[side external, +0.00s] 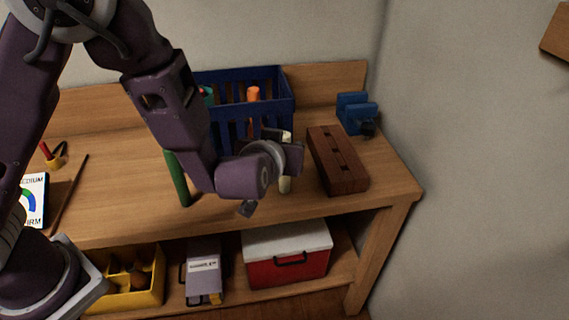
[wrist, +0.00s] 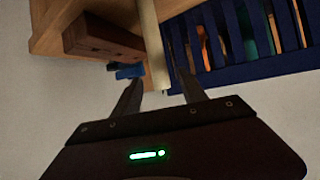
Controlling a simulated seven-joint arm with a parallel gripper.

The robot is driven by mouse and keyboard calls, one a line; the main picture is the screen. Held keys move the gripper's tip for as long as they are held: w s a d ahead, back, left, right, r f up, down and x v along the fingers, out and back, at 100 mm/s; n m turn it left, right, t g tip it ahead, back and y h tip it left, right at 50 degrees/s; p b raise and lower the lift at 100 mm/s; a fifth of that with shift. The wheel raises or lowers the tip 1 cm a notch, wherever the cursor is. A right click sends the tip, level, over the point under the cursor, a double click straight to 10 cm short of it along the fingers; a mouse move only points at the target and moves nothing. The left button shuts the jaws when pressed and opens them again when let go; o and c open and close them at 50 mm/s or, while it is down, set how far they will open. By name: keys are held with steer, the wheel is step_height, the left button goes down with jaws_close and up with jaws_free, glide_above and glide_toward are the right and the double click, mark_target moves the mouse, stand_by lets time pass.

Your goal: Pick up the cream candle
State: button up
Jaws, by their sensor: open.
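The cream candle (side external: 285,185) stands upright on the wooden table in the side external view, near the front edge. My gripper (side external: 284,158) is in front of its middle, so only its upper and lower parts show. In the wrist view the cream candle (wrist: 151,45) is a pale stick running down from the top edge, its end in the gap between the fingertips. My gripper (wrist: 160,78) is open there, one finger on each side of the candle. I cannot tell whether either finger touches it.
A brown wooden box (side external: 337,162) stands close to the candle's right. A blue slatted crate (side external: 275,76) with candles is behind. A green stick (side external: 177,180) stands to the left. A blue object (side external: 357,112) is at the back right. The lower shelf holds a red-and-white cooler (side external: 287,265).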

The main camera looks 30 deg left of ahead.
steer(key=x, duration=0.4)
steer(key=shift+r, duration=0.15)
jaws_close()
stand_by(1.1)
